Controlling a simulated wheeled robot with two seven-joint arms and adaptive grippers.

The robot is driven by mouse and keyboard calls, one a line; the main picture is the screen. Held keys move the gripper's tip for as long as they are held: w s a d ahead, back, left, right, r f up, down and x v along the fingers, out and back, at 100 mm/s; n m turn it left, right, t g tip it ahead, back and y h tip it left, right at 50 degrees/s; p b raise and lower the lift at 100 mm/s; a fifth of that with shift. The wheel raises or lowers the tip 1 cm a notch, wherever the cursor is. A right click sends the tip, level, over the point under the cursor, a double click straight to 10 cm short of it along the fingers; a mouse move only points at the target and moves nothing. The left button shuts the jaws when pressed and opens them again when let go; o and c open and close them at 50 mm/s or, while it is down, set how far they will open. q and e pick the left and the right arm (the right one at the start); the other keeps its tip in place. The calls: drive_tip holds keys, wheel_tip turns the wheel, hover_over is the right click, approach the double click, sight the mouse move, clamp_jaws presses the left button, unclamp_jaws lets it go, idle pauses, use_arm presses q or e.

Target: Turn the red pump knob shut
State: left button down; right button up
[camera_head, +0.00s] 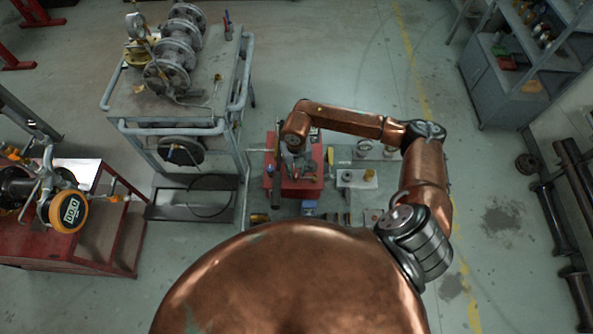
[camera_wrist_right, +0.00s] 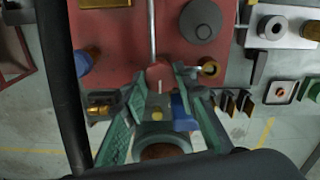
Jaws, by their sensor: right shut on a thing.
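The red pump unit (camera_head: 309,187) stands on the low bench in the head view, below my right arm's end. In the right wrist view its red top plate (camera_wrist_right: 115,45) fills the upper middle. The red round knob (camera_wrist_right: 160,74) sits at the plate's near edge, between my right fingertips. My right gripper (camera_wrist_right: 159,72) has its green-edged fingers closed around the knob, one on each side. In the head view the right gripper (camera_head: 297,163) is small and the knob is hard to make out behind it. My left gripper shows in neither view.
A grey trolley (camera_head: 150,103) with a flanged valve assembly (camera_head: 173,58) stands to the left. A red table (camera_head: 95,235) is further left. A small block with a brass fitting (camera_head: 369,175) sits right of the pump.

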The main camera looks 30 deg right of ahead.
sight(296, 173)
drive_tip(key=o, duration=1.2)
drive_tip(key=shift+c, duration=0.2)
wheel_tip(296, 173, up, 12)
